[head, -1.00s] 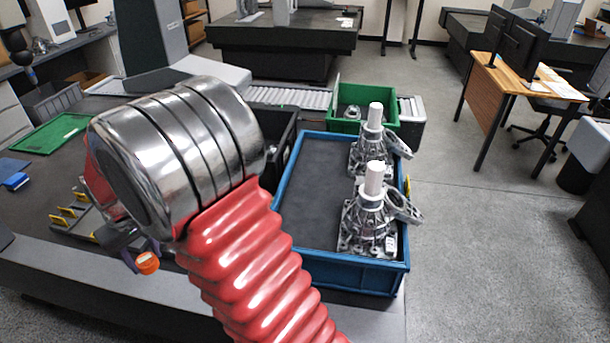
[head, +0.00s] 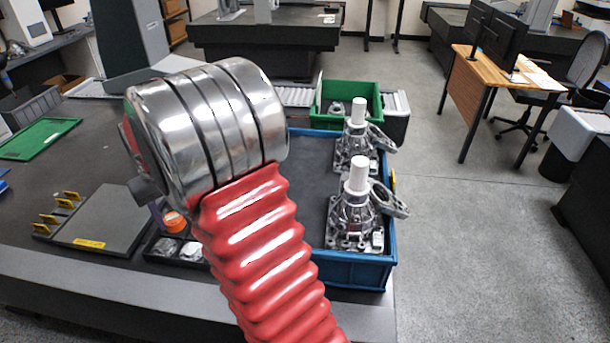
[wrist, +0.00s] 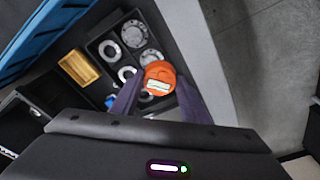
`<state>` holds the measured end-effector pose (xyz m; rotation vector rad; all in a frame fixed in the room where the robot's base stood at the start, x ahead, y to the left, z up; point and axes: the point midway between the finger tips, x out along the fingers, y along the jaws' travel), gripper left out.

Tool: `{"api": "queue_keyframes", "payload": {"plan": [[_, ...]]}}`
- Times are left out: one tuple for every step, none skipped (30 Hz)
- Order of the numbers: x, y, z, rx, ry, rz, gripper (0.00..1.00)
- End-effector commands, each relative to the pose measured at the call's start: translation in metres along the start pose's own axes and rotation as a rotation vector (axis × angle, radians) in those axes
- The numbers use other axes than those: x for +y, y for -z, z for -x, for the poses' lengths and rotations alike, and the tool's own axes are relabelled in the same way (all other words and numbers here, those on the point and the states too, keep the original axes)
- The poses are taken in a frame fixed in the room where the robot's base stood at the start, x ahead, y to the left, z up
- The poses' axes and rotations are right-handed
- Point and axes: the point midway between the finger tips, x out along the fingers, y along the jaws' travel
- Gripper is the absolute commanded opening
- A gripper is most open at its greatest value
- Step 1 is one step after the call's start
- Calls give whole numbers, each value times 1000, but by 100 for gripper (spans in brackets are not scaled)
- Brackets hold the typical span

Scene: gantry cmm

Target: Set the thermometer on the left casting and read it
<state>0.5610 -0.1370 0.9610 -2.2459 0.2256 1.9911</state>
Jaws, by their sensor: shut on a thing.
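The thermometer, an orange round piece with a pale label or display (wrist: 160,76), is between the purple fingers of my gripper (wrist: 158,95) in the wrist view. My gripper is shut on it. In the head view its orange edge (head: 174,222) shows beside my arm, and my gripper (head: 160,214) is mostly hidden. Two grey metal castings with white posts stand upright in the blue crate (head: 345,268), to the right of my gripper: a near casting (head: 352,219) and a far casting (head: 352,146). My arm covers the crate's left part.
Under the held thermometer is a black compartment tray (wrist: 103,47) with metal rings and discs. A yellow block (wrist: 79,68) lies beside it. A grey plate with yellow clips (head: 98,232) is left of my gripper. A green bin (head: 372,91) stands behind the crate.

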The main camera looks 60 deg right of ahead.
Motion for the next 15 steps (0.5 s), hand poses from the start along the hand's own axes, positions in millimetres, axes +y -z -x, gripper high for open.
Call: {"api": "queue_keyframes", "payload": {"plan": [[22, 1, 7, 3, -4, -32, 18], [33, 0, 11, 2, -6, -48, 18], [47, 0, 16, 2, -9, -69, 18], [58, 0, 20, 3, -11, -84, 18], [69, -2, 24, 2, -13, -100, 18], [84, -3, 29, 3, -15, -122, 18], [94, -5, 33, 3, -17, -137, 18], [105, -7, 37, 2, -19, -153, 18], [120, -9, 42, 3, -22, -173, 18], [130, -12, 46, 3, -24, -188, 18], [140, -14, 50, 1, -25, -204, 18], [154, -18, 56, 1, -28, -225, 18], [165, -21, 60, 2, -30, -241, 18], [175, -24, 64, 2, -32, -256, 18], [189, -29, 70, 2, -34, -277, 18]]}}
